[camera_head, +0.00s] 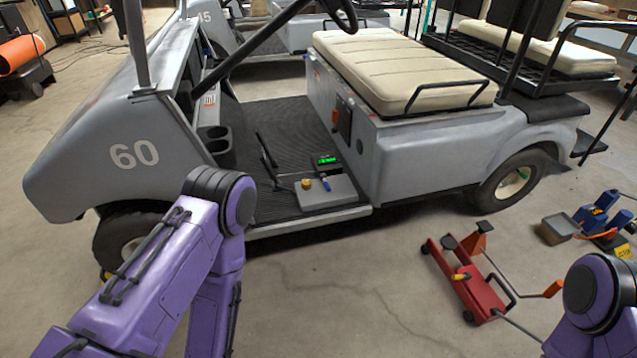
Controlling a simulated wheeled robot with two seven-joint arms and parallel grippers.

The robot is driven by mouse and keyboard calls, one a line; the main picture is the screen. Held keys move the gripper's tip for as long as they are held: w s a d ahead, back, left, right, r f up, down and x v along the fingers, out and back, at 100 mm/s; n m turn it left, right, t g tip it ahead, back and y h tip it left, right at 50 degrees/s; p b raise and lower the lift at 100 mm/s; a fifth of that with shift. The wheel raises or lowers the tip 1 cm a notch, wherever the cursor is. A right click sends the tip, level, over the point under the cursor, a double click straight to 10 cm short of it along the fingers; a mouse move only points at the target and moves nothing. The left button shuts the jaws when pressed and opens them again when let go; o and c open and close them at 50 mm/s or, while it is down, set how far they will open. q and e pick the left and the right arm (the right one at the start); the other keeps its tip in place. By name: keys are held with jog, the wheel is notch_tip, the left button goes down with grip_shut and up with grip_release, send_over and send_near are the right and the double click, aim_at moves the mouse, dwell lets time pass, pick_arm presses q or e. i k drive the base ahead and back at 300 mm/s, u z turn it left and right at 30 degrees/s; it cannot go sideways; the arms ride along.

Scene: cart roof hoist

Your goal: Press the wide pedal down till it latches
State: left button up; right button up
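A grey golf cart numbered 60 (135,153) stands side-on with its ribbed black floor (285,125) open toward me. A dark upright pedal or lever (266,151) rises from that floor, left of its middle; it looks raised, but its width and any latch are too small to tell. A second thin black bar lies low just below it. My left arm's purple elbow is in front of the cart's front wheel, and part of my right arm is at the lower right. Neither gripper shows.
A red floor jack (468,282) stands front right. The concrete before the cart's middle is clear.

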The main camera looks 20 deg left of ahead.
aim_at(265, 161)
jog(key=z, duration=0.85)
jog(key=i, duration=0.4)
jog(key=u, duration=1.95)
jog(key=k, duration=0.65)
jog(key=u, duration=0.15)
jog(key=i, duration=1.1)
jog(key=z, duration=0.65)
